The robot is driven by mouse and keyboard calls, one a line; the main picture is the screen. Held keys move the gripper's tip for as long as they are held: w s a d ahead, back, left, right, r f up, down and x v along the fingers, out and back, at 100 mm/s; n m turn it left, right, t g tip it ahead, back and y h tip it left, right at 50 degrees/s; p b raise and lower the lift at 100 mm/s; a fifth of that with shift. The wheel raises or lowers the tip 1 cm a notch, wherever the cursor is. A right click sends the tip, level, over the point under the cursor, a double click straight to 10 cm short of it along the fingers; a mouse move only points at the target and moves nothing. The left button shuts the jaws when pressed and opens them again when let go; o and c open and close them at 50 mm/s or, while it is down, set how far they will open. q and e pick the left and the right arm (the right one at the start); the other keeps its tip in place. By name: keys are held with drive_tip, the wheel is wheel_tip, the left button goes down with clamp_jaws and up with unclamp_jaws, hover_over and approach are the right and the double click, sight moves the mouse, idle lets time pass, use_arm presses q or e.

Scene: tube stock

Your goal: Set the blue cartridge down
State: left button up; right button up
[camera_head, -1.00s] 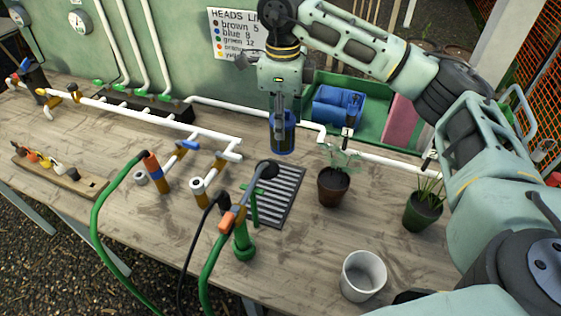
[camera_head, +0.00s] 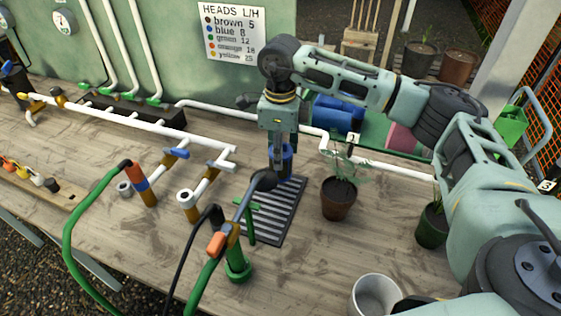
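The blue cartridge (camera_head: 287,158) is upright at the far end of the dark ribbed mat (camera_head: 282,215). My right gripper (camera_head: 279,162) points straight down with its fingers at the cartridge and looks shut on it. The cartridge's lower end is partly hidden by the dark spray head in front. I cannot tell whether it touches the mat or hangs just above it. My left gripper is not in view.
A dark spray head (camera_head: 264,180) on a green stand (camera_head: 238,262) is close in front of the cartridge. A potted plant (camera_head: 338,200) stands right of the mat. A white cup (camera_head: 375,296) is at the front. White pipes (camera_head: 130,122) run at left.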

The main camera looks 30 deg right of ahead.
wheel_tip(320, 180, down, 4)
drive_tip(key=shift+r+p, duration=0.1)
drive_tip(key=shift+p, duration=0.4)
drive_tip(key=shift+f, duration=0.3)
drive_tip(key=o, duration=1.2)
drive_tip(key=shift+c, duration=0.2)
